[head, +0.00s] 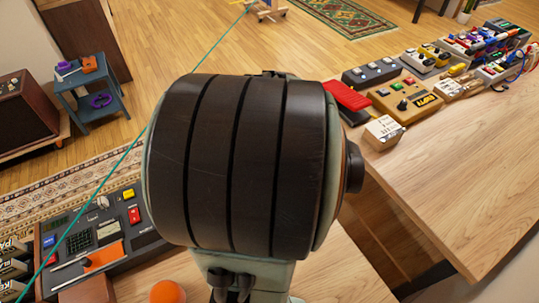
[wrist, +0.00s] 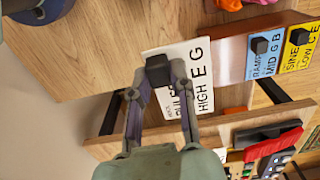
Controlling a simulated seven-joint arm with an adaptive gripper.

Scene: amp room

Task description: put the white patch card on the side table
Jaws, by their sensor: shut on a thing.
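The white patch card (wrist: 199,62) shows in the wrist view, with black print including "HIGH E G". My gripper (wrist: 160,72) is shut on it near its left part, and the fingers cover some of the print. The card sits in line with a blue card and a yellow card by a wooden rack (wrist: 232,122); I cannot tell whether it still touches the rack. The blue-grey side table (head: 92,92) stands at the upper left in the head view. In the head view my arm hides my gripper and the white card.
A blue card (wrist: 264,48) and a yellow card (wrist: 299,45) stand to the right of the white one. On the side table are an orange thing (head: 89,64) and purple rings (head: 100,100). A brown cabinet (head: 22,108) stands left of it. Several pedals crowd the right bench (head: 470,170).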

